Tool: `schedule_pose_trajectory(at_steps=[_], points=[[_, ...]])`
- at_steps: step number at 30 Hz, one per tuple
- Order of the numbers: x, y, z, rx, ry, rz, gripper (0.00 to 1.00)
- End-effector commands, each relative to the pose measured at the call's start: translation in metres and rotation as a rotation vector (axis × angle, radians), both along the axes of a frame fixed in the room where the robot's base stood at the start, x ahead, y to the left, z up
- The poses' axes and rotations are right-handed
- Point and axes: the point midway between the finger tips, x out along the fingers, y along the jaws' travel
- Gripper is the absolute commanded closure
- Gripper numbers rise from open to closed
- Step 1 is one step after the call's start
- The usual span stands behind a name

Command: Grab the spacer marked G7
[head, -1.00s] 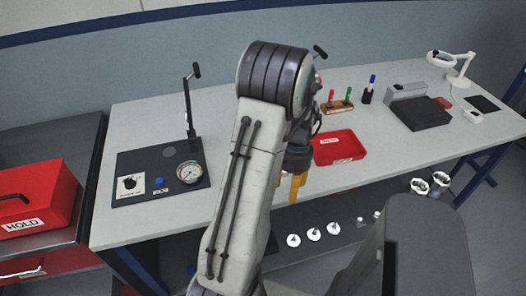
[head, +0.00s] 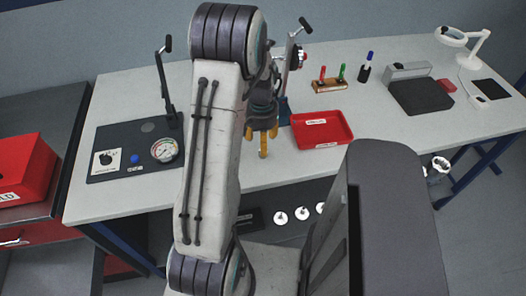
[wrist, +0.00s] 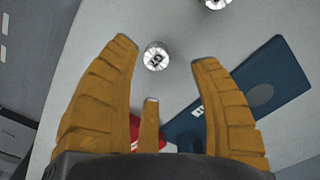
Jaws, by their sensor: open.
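A small silver cylinder (wrist: 156,56) with a dark mark on its pale top stands on the grey table in the wrist view, between and just beyond my fingertips. I cannot read the mark surely as G7. A second silver cylinder (wrist: 216,3) is cut by the top edge. My gripper (wrist: 166,50) is open and empty, its yellow fingers apart. In the head view my gripper (head: 263,142) hangs over the table's front part, pointing down. My arm hides part of the table there, and I cannot pick out these two cylinders in that view.
A blue plate (wrist: 258,85) lies right of the nearer cylinder. A red tray (head: 322,128) is right of my gripper. A dark gauge panel (head: 120,165) with a lever is at left. Several round white-topped parts (head: 280,217) sit below the table's front edge.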

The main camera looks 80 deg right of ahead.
Motion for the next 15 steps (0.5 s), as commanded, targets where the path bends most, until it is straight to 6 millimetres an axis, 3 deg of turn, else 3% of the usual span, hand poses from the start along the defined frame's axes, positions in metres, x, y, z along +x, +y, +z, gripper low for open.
schedule_pose_trajectory(at_steps=[15], points=[[-0.004,0.002,-0.049,0.001,0.000,0.001,0.43]])
